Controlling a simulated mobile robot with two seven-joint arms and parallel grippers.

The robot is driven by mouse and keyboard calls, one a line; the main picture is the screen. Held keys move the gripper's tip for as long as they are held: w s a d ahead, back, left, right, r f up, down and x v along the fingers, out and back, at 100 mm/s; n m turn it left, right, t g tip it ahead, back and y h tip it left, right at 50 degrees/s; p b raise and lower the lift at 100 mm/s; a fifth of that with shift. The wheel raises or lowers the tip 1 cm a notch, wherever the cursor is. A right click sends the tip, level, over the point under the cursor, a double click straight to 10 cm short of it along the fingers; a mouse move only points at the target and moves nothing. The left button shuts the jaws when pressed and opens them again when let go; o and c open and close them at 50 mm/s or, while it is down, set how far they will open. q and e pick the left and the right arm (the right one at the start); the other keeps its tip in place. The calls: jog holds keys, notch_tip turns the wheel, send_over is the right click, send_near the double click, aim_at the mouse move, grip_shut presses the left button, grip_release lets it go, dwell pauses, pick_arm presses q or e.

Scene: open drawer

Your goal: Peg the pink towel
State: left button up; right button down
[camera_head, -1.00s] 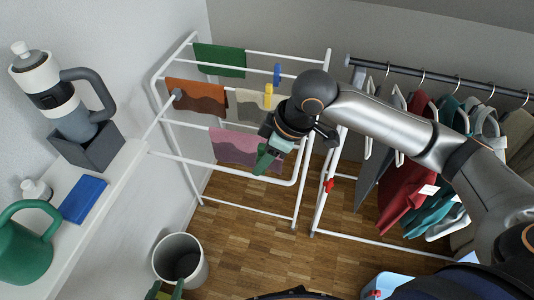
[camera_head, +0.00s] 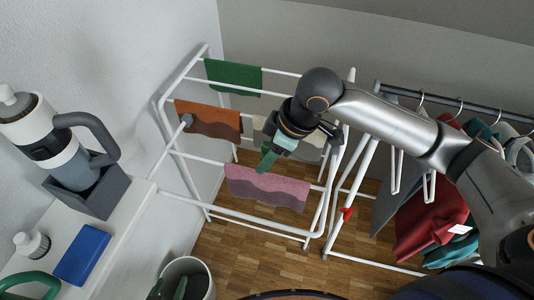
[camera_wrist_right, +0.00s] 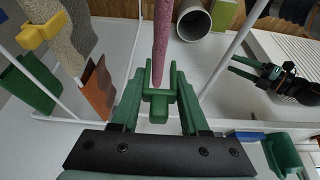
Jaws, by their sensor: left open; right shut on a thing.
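The pink towel (camera_head: 267,187) hangs over a white bar of the drying rack (camera_head: 180,152) in the head view. In the right wrist view the towel (camera_wrist_right: 162,40) shows edge-on. My right gripper (camera_head: 268,158) is just above the towel in the head view. In the wrist view the right gripper (camera_wrist_right: 158,92) is shut on a green peg (camera_wrist_right: 158,105), in line with the towel's edge. I cannot tell whether the peg grips the cloth. My left gripper (camera_head: 167,289) is low at the bottom of the head view; its open fingers (camera_wrist_right: 233,64) show in the wrist view.
A green towel (camera_head: 233,76), an orange-brown towel (camera_head: 208,119) and a beige towel (camera_wrist_right: 75,45) with a yellow peg (camera_wrist_right: 40,32) hang nearby. A red peg (camera_head: 347,213) is on the frame at right. A bin (camera_head: 202,268) stands on the floor; a shelf (camera_head: 125,212) runs along the left.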

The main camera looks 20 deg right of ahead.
aim_at(267, 175)
jog(key=shift+r+p, duration=0.15)
jog(key=shift+p, duration=0.5)
jog(key=shift+f+b, duration=0.35)
jog(key=shift+f, duration=3.55)
jog(key=shift+c, duration=1.7)
grip_release()
